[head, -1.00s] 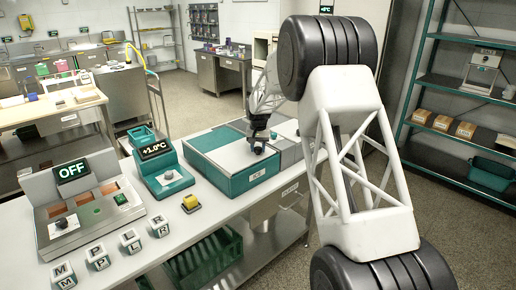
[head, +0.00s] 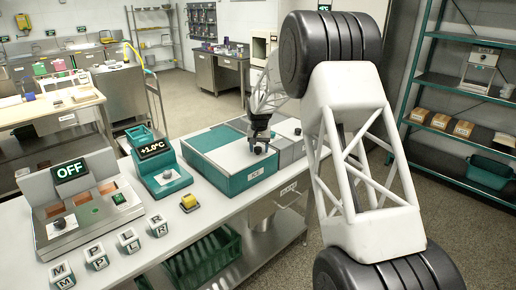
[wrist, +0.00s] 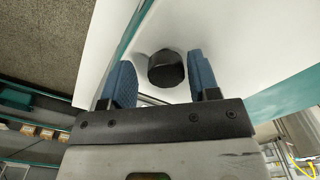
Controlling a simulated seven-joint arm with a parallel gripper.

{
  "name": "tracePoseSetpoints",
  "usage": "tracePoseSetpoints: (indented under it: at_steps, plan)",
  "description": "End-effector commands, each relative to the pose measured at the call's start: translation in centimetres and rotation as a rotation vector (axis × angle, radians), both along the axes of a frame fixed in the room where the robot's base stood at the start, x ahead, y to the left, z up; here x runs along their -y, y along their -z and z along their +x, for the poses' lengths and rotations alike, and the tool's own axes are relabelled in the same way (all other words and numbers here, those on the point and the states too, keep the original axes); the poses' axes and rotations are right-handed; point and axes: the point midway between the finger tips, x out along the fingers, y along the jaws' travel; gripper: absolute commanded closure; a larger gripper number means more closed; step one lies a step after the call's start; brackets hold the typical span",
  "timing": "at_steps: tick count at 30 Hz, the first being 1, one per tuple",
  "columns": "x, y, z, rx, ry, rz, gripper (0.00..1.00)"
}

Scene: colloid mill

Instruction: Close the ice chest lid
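A dark round knob (head: 260,149) stands on the white part of the top, near the front right. My gripper (head: 260,139) is just above this knob, pointing down. In the wrist view the knob (wrist: 166,68) lies between my two blue fingers (wrist: 163,80), with a gap on each side. My gripper is open and holds nothing.
A teal scale-like unit (head: 160,170) reading +1.0°C stands left of the chest.

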Motion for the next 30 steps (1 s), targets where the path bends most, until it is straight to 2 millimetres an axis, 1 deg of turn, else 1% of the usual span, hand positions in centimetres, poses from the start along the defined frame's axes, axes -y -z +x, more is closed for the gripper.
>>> tracePoseSetpoints:
  at_steps: [9, 14, 20, 30]
  plan:
    - [-0.2, 0.0, 0.1, 0.002, -0.001, 0.001, 0.37]
    - [-0.2, -0.5, 0.1, 0.003, -0.001, 0.001, 0.37]
    - [-0.2, -2.4, 0.1, 0.004, -0.001, 0.001, 0.37]
    - [-0.1, -6.5, 0.1, 0.003, -0.001, 0.001, 0.37]
